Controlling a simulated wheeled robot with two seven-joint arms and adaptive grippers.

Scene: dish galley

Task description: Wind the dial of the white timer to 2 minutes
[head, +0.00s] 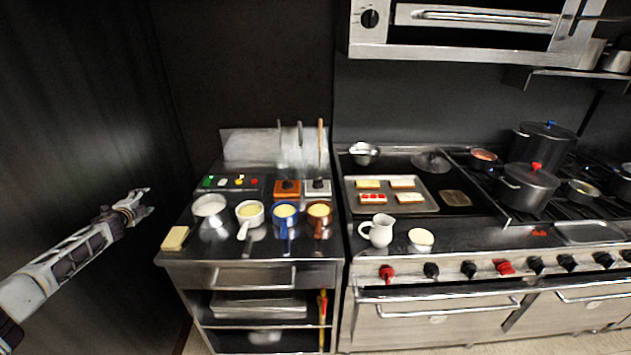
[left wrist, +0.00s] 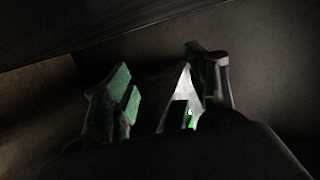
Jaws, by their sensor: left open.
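The white timer (head: 318,188) stands at the back right of the left counter, just right of an orange timer (head: 287,190). Its dial shows as a small dark knob, too small to read a setting. My left gripper (head: 143,199) is open and empty, off to the left of the counter and well apart from the timer. In the left wrist view its open fingers (left wrist: 165,100) face a dark surface, with no timer in sight. My right gripper is not in view.
White, blue and brown pans (head: 320,211) stand in front of the timers, with a steel bowl (head: 209,206) to their left. A yellow block (head: 175,238) lies at the front left corner. A utensil holder (head: 298,160) stands behind the timers. A dark wall is at left.

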